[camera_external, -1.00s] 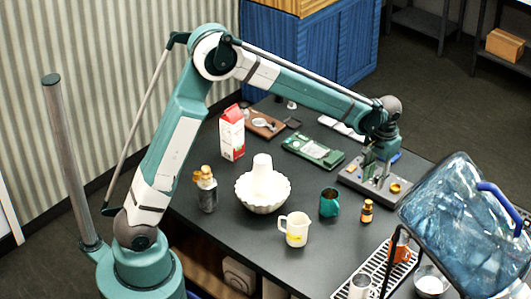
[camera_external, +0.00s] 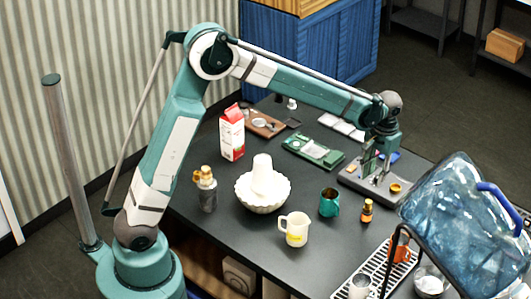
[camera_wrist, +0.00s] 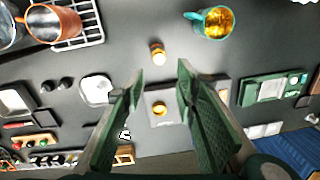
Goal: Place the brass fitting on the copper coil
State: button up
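A small round brass-coloured piece (camera_external: 395,188) sits on a grey base plate (camera_external: 352,185) at the right side of the table; I take it for the brass fitting. It also shows in the wrist view (camera_wrist: 160,108), between my fingers but farther off. My gripper (camera_external: 378,157) is above the plate, and in the wrist view (camera_wrist: 160,72) its green fingers are apart with nothing between them. I cannot make out a copper coil for certain. Part of the plate is hidden behind my gripper and fingers.
Near the plate stand an amber bottle (camera_external: 367,211), a teal mug (camera_external: 329,203) and a green case (camera_external: 313,151). A white mug (camera_external: 294,230), ribbed white bowl (camera_external: 262,190) and milk carton (camera_external: 231,133) stand farther left. A large blue water jug (camera_external: 455,225) rises at the right.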

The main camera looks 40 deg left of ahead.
jog(key=s+a+r+t, duration=0.1)
jog(key=s+a+r, duration=0.3)
jog(key=a, duration=0.3)
jog(key=s+a+r+t+h, duration=0.1)
jog(key=s+a+r, duration=0.35)
jog(key=a, duration=0.25)
jog(key=s+a+r+t, duration=0.1)
jog(key=s+a+r, duration=0.3)
jog(key=a+r, duration=0.15)
jog(key=s+a+f+n+t, duration=0.1)
jog(key=s+a+t, duration=0.1)
jog(key=s+a, duration=0.6)
jog(key=s+a+f+t, duration=0.1)
jog(key=s+a+t, duration=0.1)
jog(key=s+a, duration=0.6)
jog(key=s, duration=0.4)
jog(key=shift+s+a+f+n, duration=0.15)
jog(key=shift+s+n, duration=0.15)
jog(key=shift+n, duration=0.1)
jog(key=shift+f, duration=0.15)
notch_tip(320, 180, down, 10)
jog(key=b, duration=1)
jog(key=shift+r, duration=0.2)
